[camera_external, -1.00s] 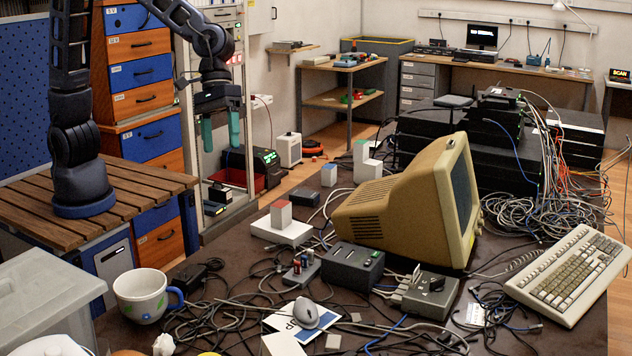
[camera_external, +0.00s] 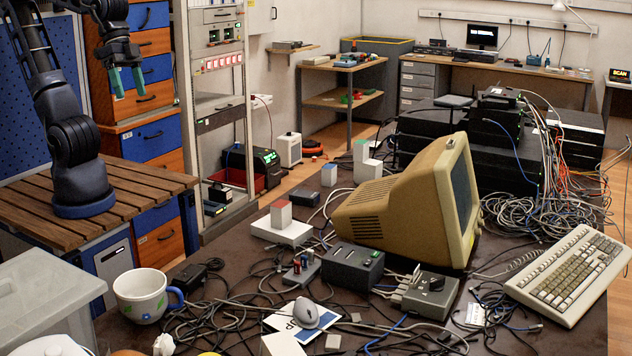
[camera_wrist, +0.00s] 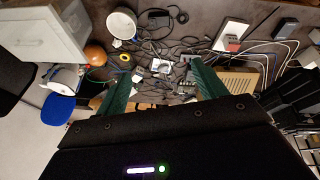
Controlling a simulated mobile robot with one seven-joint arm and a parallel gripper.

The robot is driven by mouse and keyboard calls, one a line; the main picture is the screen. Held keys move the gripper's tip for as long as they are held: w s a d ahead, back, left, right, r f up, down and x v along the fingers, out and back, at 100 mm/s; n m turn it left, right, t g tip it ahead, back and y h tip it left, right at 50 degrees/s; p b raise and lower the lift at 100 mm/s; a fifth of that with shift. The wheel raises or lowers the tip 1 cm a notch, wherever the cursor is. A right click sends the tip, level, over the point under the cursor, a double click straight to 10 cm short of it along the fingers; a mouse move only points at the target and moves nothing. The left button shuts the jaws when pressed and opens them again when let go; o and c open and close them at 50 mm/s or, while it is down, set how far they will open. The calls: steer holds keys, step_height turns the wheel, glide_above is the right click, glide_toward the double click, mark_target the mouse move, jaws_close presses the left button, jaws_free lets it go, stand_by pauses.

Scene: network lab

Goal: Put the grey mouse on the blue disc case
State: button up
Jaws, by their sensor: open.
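The grey mouse (camera_external: 307,313) rests on the blue and white disc case (camera_external: 327,324), which lies flat among cables at the front of the dark table. The mouse covers the middle of the case, and its underside is hidden. My gripper (camera_external: 128,80) is at the upper left, raised above the wooden slatted platform and far from the mouse. Its two green fingers are apart with nothing between them. The fingers also show in the wrist view (camera_wrist: 160,72), with the cluttered table far beyond them. The mouse is too small to make out clearly there.
A white mug (camera_external: 140,296) and a translucent bin (camera_external: 45,295) stand left of the case. A dark grey box (camera_external: 353,268), a beige monitor (camera_external: 405,205) and a keyboard (camera_external: 568,273) lie behind and to the right. Cables cover much of the table.

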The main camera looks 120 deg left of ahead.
steer(key=s+m, duration=0.1)
steer(key=s, duration=0.1)
steer(key=s+m, duration=0.1)
steer(key=s, duration=0.1)
steer(key=s+a+f, duration=0.1)
steer(key=shift+s+m+y, duration=0.4)
